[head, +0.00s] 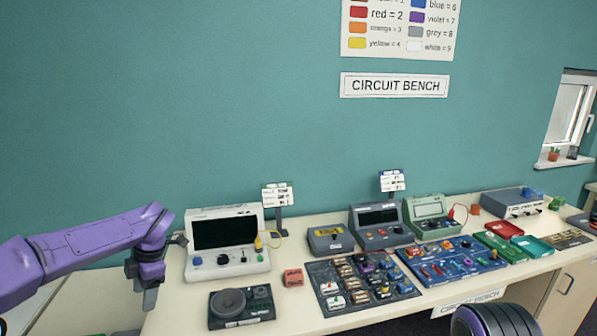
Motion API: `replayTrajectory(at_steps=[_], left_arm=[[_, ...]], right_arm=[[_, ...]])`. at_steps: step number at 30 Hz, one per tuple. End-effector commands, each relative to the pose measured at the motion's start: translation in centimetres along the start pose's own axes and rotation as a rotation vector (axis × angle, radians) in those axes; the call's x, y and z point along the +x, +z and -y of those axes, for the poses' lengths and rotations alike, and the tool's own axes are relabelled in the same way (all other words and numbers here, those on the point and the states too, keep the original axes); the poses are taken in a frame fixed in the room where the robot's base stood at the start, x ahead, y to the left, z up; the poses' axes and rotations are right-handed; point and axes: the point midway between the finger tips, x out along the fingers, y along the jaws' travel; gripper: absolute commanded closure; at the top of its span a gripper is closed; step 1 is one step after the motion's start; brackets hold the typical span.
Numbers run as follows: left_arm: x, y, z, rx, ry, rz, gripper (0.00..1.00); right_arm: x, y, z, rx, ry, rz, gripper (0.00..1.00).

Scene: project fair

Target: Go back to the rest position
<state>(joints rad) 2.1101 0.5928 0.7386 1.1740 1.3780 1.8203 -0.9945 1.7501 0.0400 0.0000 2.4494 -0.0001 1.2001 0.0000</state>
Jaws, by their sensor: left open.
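My left arm, purple and dark grey, comes in from the left. Its left gripper (149,287) points down at the left end of the long cream bench (180,315). The gripper is open and I see nothing held in it. It is left of the white oscilloscope-like instrument (227,243), apart from the dark speaker panel (241,306). My right gripper is out of view; a dark round part with a purple ring at the bottom right seems to be my right arm.
The bench holds a red block (293,278), a dark parts board (361,279), a blue parts board (452,262), grey meters (381,228), a green meter (430,217) and red and green trays (533,246). A teal wall stands behind, with a window at right.

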Motion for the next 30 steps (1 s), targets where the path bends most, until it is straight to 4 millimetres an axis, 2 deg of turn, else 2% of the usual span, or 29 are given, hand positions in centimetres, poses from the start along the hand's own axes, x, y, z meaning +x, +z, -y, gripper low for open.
replayTrajectory(at_steps=[5, 8, 11, 14, 15, 18, 21, 25, 29, 30], left_arm=[[5.8, 0.5, 2.4, 0.142, 0.19, -0.196, 0.42], [9.8, 0.7, 4.4, 0.284, 0.338, -0.306, 0.42], [14.4, 0.6, 7.5, 0.497, 0.501, -0.387, 0.42], [19.7, -0.2, 12.6, 0.799, 0.64, -0.403, 0.42], [21.8, -0.9, 15.1, 0.931, 0.671, -0.384, 0.42], [25.5, -3.5, 21.0, 1.204, 0.68, -0.307, 0.42], [27.8, -6.7, 26.0, 1.4, 0.629, -0.225, 0.42], [29.2, -10.9, 31.2, 1.58, 0.526, -0.131, 0.42], [29.5, -15.2, 35.5, 1.711, 0.404, -0.049, 0.42], [31.5, -14.8, 35.9, 1.715, 0.399, -0.04, 0.42]], right_arm=[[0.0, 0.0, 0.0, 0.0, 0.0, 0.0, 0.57], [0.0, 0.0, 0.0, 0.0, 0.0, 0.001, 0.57], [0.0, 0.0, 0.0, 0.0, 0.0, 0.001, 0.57], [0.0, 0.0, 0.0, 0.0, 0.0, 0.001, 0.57], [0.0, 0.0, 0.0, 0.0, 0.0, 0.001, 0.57], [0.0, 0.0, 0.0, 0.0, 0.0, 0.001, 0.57], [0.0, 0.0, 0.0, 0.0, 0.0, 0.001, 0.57], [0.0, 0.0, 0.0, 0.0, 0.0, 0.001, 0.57], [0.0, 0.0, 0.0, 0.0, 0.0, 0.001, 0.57], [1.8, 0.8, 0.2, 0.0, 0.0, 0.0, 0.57]])
